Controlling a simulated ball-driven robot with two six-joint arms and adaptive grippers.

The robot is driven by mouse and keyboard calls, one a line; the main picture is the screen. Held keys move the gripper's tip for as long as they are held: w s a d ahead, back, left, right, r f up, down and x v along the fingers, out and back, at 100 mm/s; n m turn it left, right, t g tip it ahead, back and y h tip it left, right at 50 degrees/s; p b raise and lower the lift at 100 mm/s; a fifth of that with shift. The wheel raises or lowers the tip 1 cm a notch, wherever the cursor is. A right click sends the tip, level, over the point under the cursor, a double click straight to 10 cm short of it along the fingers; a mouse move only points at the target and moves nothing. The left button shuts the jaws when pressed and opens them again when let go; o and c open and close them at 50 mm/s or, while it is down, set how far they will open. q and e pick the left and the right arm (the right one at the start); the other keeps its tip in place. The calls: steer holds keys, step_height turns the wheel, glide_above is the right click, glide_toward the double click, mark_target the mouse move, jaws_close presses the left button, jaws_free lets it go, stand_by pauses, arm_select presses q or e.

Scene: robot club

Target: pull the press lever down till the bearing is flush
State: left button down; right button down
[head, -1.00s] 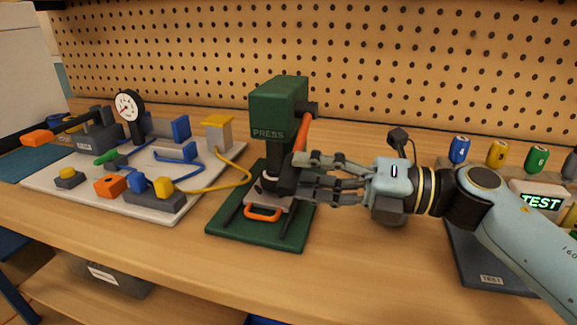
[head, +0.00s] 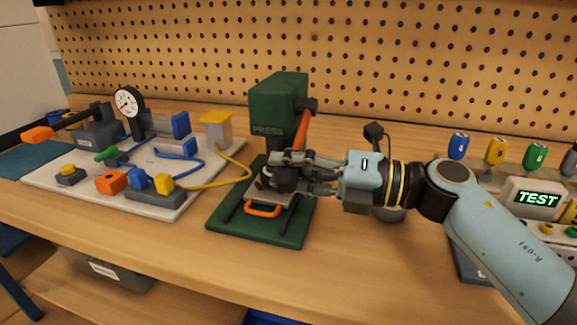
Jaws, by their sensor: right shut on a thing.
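The green press (head: 278,100) stands on its dark green base (head: 270,232) at the middle of the bench. Its orange lever (head: 303,128) slopes down from a dark pivot on the press's right side. The lever's lower end goes behind my fingers. My right gripper (head: 285,172) is shut on the lever's dark end, low in front of the press. My fingers cover the area under the ram, so I cannot see the bearing or how deep it sits. My left gripper is not in view.
A pale board (head: 105,190) with a gauge (head: 129,103), hoses and blocks lies to the left. An orange loop handle (head: 262,211) is at the press's front. A pegboard (head: 350,60) closes the back.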

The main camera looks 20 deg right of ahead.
steer(key=shift+w+d+f+n+b, duration=0.2)
steer(key=shift+f+n+b, duration=0.45)
steer(key=shift+b, duration=0.3)
steer(key=c, duration=1.1)
jaws_free()
steer(key=shift+f, duration=0.1)
steer(key=shift+o, duration=0.2)
steer(key=shift+s+d, duration=0.1)
steer(key=shift+d, duration=0.05)
steer(key=v, duration=1.1)
steer(key=shift+s+d, duration=0.2)
